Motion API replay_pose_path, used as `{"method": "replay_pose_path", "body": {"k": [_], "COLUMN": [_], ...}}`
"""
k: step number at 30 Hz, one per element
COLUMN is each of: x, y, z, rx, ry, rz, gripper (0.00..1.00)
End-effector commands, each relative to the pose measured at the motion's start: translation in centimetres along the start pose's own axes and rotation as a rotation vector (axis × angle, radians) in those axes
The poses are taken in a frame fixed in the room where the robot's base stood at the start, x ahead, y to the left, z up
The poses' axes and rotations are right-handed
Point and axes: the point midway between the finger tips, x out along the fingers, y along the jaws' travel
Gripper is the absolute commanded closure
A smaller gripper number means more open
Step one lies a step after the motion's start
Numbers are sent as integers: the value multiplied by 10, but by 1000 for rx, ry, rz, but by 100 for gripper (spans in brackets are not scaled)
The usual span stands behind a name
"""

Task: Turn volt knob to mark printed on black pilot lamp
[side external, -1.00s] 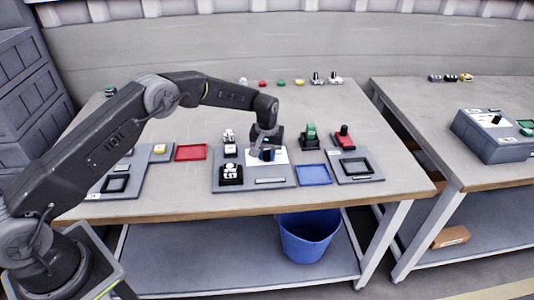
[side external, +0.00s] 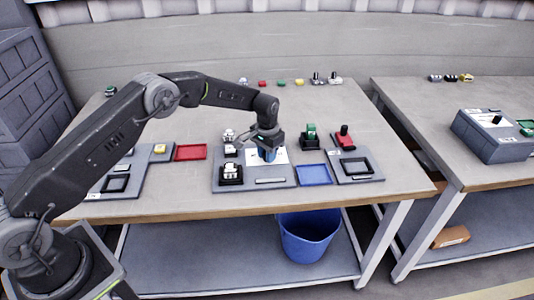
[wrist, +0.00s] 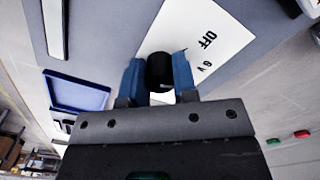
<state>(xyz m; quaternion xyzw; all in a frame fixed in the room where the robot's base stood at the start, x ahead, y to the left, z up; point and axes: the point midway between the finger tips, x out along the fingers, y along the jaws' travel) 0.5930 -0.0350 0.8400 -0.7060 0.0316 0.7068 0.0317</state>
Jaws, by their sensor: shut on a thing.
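In the side external view my gripper (side external: 266,154) is down over the white plate (side external: 280,156) on the grey panel (side external: 224,157), hiding the knob. A black-based part with a white top (side external: 231,173) sits at the panel's front left. I cannot tell whether it is the black pilot lamp, and no lamp mark is readable.
A blue tray (side external: 314,175) and a grey board with a red-topped device (side external: 345,140) lie to the right. A green-topped device (side external: 310,134) stands behind the tray. A red tray (side external: 190,152) lies to the left. Small parts line the table's back.

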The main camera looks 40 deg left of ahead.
Motion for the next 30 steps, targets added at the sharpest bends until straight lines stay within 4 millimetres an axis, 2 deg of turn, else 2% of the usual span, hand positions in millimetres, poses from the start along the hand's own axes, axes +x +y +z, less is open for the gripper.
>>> {"method": "replay_pose_path", "body": {"k": [9, 21, 22, 30], "x": [-1, -1, -1, -1], "y": [0, 0, 0, 0], "z": [-1, -1, -1, -1], "rx": [80, 85, 85, 85], "ry": [4, 5, 6, 3], "rz": [0, 0, 0, 0], "gripper": [97, 97, 71, 48]}}
